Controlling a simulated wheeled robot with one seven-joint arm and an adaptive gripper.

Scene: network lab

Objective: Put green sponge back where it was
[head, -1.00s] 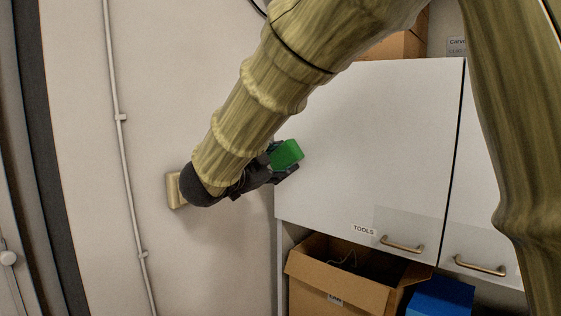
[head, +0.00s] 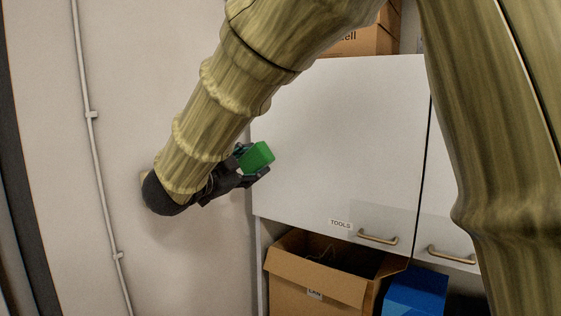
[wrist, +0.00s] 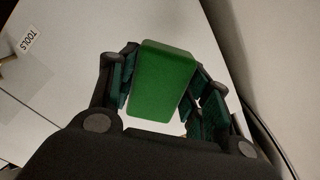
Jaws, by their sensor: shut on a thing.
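The green sponge (head: 257,158) is a small block held in my gripper (head: 252,163), in front of the left edge of a white wall cabinet in the head view. In the wrist view the sponge (wrist: 163,78) sits between the two dark fingers of my gripper (wrist: 162,85), which are shut on its sides. The sponge appears clear of the cabinet face, though the exact gap is hard to judge. My arm hides part of the wall behind it.
The white cabinet (head: 340,140) has a TOOLS label (head: 340,223) and metal handles (head: 378,237). Below stand an open cardboard box (head: 315,280) and a blue bin (head: 415,291). Cardboard boxes (head: 366,40) sit on top. A conduit (head: 92,150) runs down the bare wall at left.

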